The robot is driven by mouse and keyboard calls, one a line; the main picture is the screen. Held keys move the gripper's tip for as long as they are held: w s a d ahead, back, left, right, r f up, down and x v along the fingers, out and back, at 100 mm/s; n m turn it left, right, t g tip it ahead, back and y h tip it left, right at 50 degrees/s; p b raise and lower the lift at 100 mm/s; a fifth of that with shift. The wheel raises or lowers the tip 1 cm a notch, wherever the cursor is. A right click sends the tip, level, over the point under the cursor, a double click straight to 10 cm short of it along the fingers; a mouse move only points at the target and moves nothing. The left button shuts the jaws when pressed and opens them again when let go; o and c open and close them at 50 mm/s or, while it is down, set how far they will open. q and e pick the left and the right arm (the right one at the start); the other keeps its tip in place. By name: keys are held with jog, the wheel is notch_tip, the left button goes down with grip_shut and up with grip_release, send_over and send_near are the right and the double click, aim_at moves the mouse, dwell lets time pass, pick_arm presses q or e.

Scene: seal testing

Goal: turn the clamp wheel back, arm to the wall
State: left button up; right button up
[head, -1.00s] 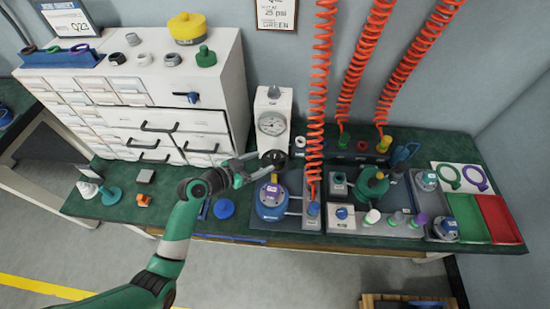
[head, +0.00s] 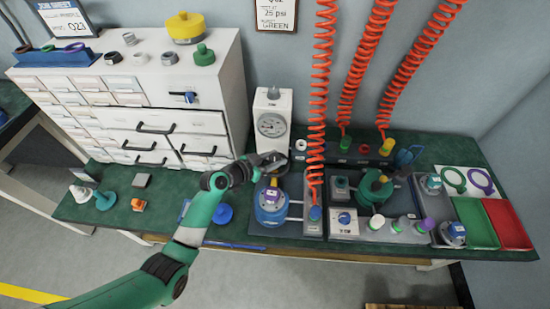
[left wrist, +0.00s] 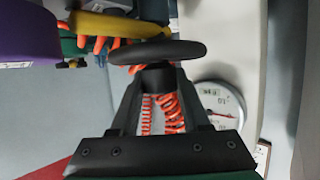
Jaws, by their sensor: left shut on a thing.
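The black clamp wheel (head: 279,167) is above the blue round test pot (head: 271,212) with its purple top (head: 272,194). My left gripper (head: 270,161) comes in from the left at the wheel. In the left wrist view the wheel (left wrist: 157,52) is seen edge-on, and the left gripper's fingers (left wrist: 158,82) are shut on the hub just below its rim. A yellow bar (left wrist: 105,25) and a purple part (left wrist: 28,32) show behind and left of the wheel. The clamp's arm is mostly hidden in the head view. My right gripper is not in view.
A white box with a dial gauge (head: 271,123) stands close behind the wheel. Red coiled hoses (head: 318,100) hang just to its right. A white drawer cabinet (head: 140,90) stands at the left. Green (head: 474,225) and red (head: 507,225) trays lie at the right.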

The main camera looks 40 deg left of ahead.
pick_arm(q)
grip_shut()
dwell(0.9)
